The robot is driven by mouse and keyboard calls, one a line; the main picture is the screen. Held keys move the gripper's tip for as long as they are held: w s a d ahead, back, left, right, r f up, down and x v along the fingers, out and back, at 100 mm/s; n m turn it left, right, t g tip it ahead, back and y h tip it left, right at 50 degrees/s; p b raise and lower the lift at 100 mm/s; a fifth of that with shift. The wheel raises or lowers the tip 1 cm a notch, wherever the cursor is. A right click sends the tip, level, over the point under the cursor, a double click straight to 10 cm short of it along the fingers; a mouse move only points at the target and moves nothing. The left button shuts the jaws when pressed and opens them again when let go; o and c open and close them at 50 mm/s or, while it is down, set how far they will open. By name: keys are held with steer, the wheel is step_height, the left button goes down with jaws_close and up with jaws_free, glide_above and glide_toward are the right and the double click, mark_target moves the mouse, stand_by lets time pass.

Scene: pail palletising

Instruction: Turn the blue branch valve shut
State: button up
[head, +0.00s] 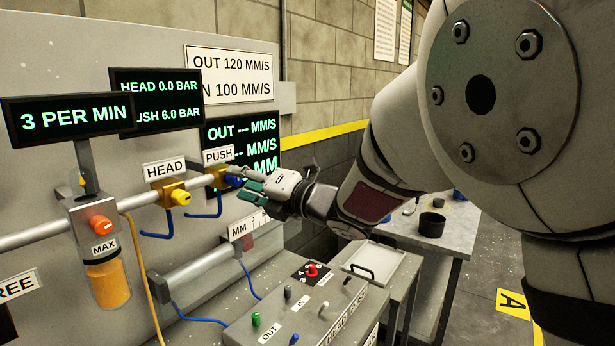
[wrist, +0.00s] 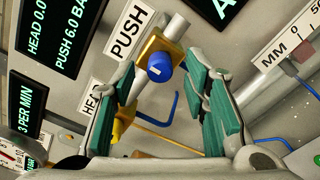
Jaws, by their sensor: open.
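The blue branch valve is a round blue knob (wrist: 160,66) with a short white mark, on a yellow block (wrist: 151,45) below the PUSH label. In the head view the blue knob (head: 234,181) shows partly, at the tips of my gripper (head: 247,188). In the wrist view my gripper (wrist: 161,80) is open, with one green-padded finger on each side of the knob. Gaps show between the knob and both pads. I cannot tell whether the fingertips reach as deep as the knob.
A yellow HEAD knob (head: 181,198) sits left on the same pipe. Blue hoses hang below the valves. A control box (head: 300,310) with levers and a red knob stands below. A table (head: 455,225) is at the right.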

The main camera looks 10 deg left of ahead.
steer(key=shift+x, duration=0.85)
steer(key=shift+c, duration=0.2)
jaws_close()
